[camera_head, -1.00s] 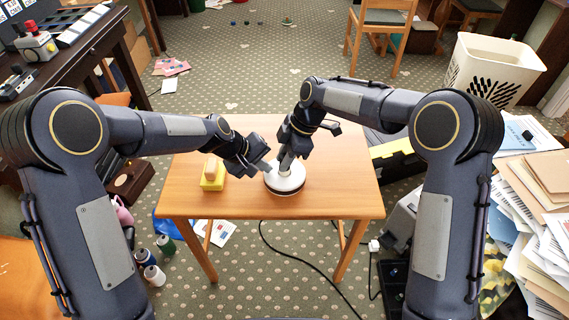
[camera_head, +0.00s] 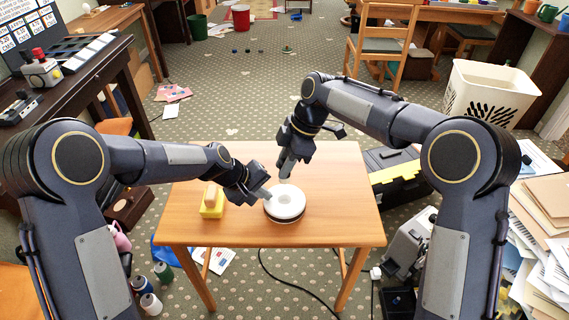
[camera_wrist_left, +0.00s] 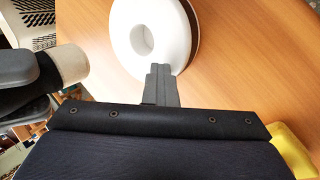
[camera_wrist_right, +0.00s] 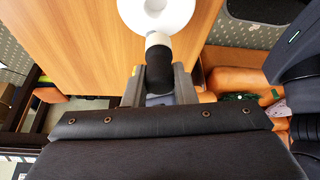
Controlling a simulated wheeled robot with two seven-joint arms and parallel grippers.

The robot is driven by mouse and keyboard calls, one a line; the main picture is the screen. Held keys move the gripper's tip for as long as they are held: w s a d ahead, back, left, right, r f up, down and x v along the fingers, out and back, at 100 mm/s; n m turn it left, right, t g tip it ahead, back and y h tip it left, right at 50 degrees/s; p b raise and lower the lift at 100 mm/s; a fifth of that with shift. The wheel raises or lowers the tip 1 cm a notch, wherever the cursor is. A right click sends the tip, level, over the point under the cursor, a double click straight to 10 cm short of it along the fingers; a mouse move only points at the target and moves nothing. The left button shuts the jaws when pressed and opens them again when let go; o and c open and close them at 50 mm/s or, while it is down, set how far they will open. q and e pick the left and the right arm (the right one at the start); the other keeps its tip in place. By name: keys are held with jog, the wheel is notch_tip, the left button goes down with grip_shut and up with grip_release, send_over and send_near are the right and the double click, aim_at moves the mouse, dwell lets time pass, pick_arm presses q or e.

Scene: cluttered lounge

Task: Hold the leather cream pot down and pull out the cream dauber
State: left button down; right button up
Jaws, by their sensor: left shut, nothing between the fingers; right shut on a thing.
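The leather cream pot (camera_head: 285,209), a white disc with a round centre hole and a dark lower edge, stands upright on the wooden table. My right gripper (camera_head: 288,166) is shut on the cream dauber (camera_wrist_right: 158,62), which has a black handle and a pale end. The dauber is held above the pot, clear of the hole. It also shows at the left of the left wrist view (camera_wrist_left: 72,65).
A yellow sponge-like block (camera_head: 212,206) with a tan piece on top sits left of the pot. The table (camera_head: 340,215) is otherwise clear. A black and yellow toolbox (camera_head: 398,172) stands right of it. A black cable (camera_head: 300,265) lies on the floor.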

pick_arm(q)
jog(key=shift+s+f, duration=0.1)
jog(key=shift+f, duration=0.1)
pick_arm(e)
jog(key=shift+r, duration=3.25)
